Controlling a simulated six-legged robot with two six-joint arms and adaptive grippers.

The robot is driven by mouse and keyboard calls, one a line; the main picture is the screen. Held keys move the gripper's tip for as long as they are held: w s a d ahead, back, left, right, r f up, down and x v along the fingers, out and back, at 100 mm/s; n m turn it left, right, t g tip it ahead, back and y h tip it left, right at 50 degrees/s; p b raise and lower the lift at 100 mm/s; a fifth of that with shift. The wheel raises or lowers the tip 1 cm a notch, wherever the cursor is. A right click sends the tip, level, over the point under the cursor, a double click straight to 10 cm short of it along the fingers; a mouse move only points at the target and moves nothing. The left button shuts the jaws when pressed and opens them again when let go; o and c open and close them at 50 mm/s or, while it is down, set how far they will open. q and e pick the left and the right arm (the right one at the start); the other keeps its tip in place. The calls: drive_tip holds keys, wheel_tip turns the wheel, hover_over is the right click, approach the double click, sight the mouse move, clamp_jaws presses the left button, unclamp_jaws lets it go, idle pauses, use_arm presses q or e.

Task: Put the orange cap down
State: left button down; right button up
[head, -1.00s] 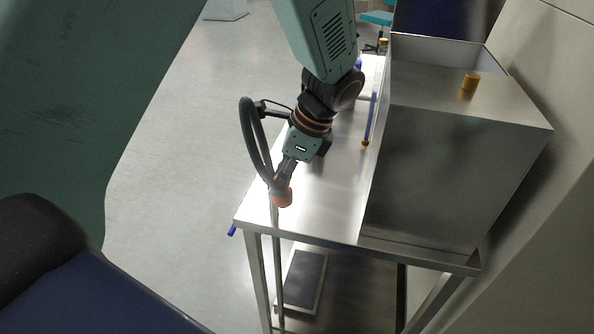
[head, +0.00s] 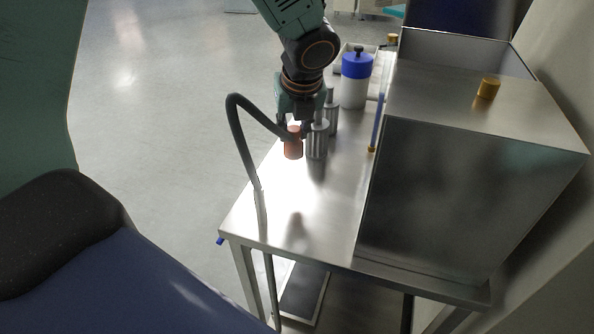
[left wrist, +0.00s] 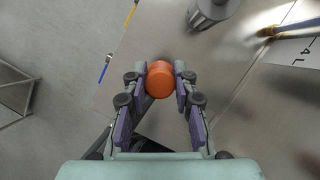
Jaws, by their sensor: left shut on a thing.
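The orange cap (head: 293,148) is between the fingers of my left gripper (head: 296,132), above the left part of the steel table (head: 262,215). In the left wrist view the orange cap (left wrist: 160,80) sits between the two fingertips of my left gripper (left wrist: 162,88), which is shut on it. A reflection or shadow shows on the tabletop below the cap; I cannot tell the exact height. My right gripper is not in view.
Metal cylinders (head: 317,140) stand just right of the cap. A white bottle with a blue top (head: 355,80) stands farther back. A large steel box (head: 450,190) fills the table's right side.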

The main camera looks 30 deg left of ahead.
sight(288, 137)
use_arm(q)
drive_tip(key=f, duration=0.1)
drive_tip(key=f+b, duration=0.1)
drive_tip(key=a+f, duration=0.1)
drive_tip(key=shift+s+a+f, duration=0.1)
drive_tip(key=shift+s+f, duration=0.15)
drive_tip(key=shift+s, duration=0.15)
drive_tip(key=f+b, duration=0.2)
drive_tip(key=f, duration=0.1)
drive_tip(key=f+b, duration=0.1)
drive_tip(key=f, duration=0.1)
drive_tip(key=shift+w+d, duration=0.15)
drive_tip(key=shift+d, duration=0.25)
drive_tip(key=shift+a+f, duration=0.15)
drive_tip(key=shift+a, duration=0.15)
drive_tip(key=shift+w+d, duration=0.15)
drive_tip(key=shift+d, duration=0.05)
drive_tip(key=shift+d+f, duration=0.1)
drive_tip(key=c, duration=1.5)
unclamp_jaws()
drive_tip(key=o, duration=0.4)
drive_tip(key=shift+a, duration=0.2)
drive_tip(key=shift+o, duration=0.2)
drive_tip(key=shift+d, duration=0.15)
